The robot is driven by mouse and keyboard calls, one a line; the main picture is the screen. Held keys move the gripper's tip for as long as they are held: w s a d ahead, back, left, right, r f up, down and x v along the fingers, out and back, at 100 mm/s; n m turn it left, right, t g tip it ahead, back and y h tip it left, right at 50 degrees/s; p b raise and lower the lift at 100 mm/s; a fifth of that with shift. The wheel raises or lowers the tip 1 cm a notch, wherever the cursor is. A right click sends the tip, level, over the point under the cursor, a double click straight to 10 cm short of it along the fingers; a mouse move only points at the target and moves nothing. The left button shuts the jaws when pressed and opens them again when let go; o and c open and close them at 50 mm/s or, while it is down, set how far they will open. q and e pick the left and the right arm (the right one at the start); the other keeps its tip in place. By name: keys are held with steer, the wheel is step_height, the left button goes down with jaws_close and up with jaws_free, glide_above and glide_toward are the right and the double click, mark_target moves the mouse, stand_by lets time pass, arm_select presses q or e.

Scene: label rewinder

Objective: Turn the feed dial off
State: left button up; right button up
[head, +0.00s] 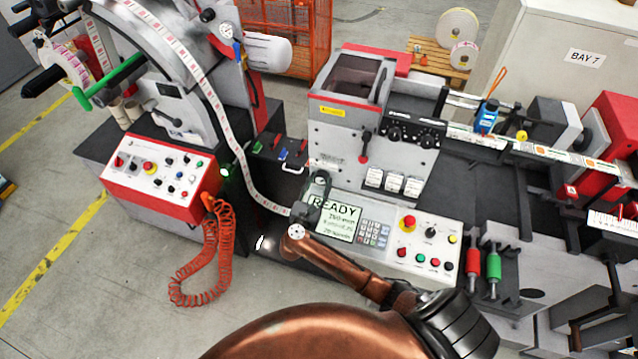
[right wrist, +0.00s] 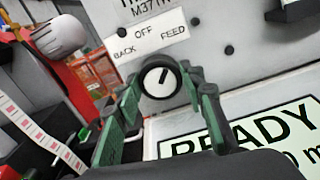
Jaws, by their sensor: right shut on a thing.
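The feed dial (right wrist: 160,77) is a small round knob with a dark rim and a pale face, under a white label plate (right wrist: 147,37) reading BACK, OFF and FEED. Its dark pointer mark leans up and slightly right; which word it lines up with is hard to tell. My right gripper (right wrist: 162,84) has its green-padded fingers on both sides of the dial and is shut on it. In the head view my right gripper (head: 318,190) is at the machine front just above the READY screen (head: 336,219), hiding the dial. My left gripper is not in view.
The control panel (head: 450,262) with colored buttons and a red emergency stop lies right of the screen. A red lever (head: 364,150) and black knobs are above. The label web (head: 240,168) runs close left of my gripper. An orange coiled hose (head: 190,275) hangs at the left.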

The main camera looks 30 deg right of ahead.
steer(key=shift+a, duration=0.1)
steer(key=shift+c, duration=0.8)
steer(key=shift+f+n, duration=0.1)
steer(key=shift+n, duration=0.7)
steer(key=shift+n+p, duration=0.4)
steer(key=shift+n, duration=0.3)
steer(key=shift+n+p, duration=0.85)
steer(key=shift+n, duration=0.35)
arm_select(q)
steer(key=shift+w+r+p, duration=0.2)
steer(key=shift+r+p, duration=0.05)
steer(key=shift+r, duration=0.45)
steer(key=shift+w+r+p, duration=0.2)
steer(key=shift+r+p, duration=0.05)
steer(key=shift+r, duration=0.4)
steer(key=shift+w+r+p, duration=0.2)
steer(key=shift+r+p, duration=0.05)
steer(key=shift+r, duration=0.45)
arm_select(e)
steer(key=shift+n, duration=1.1)
